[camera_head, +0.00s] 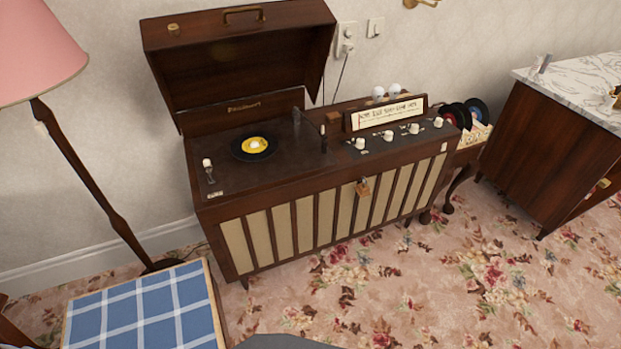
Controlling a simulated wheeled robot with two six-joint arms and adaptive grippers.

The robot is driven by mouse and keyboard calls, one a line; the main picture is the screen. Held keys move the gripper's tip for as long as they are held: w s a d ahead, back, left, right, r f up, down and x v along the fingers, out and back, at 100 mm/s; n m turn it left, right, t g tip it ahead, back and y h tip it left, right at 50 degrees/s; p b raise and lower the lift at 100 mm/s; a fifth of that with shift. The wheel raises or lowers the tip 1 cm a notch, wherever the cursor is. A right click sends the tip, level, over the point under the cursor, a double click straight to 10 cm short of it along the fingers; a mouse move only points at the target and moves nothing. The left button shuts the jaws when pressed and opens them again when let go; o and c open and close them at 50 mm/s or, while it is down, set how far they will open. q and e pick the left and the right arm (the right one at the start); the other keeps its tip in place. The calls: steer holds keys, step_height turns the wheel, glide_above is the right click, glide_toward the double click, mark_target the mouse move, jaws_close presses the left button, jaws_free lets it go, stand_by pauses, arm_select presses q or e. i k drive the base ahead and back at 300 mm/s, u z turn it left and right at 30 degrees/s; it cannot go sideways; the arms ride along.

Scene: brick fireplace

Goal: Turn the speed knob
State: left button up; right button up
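A wooden record player cabinet (235,214) stands against the wall with its lid (237,60) raised. A black record with a yellow label (254,146) lies on the deck. A small white knob (207,162) stands at the deck's left edge, above a small pale label (214,194). Several white knobs (388,135) line the right side below a lit dial panel (386,113). The markings are too small to read, so I cannot tell which one is the speed knob. Neither of my grippers shows in the view, and nothing touches the knobs.
A blue checked stool (145,309) stands at the front left, beside a pink-shaded floor lamp (90,160). A records stand (478,135) and a marble-topped cabinet (555,135) are at the right. The floral carpet (450,280) in front is clear.

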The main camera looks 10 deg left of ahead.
mark_target(360, 142)
steer(key=u, duration=0.45)
steer(key=i, duration=1.8)
steer(key=u, duration=0.15)
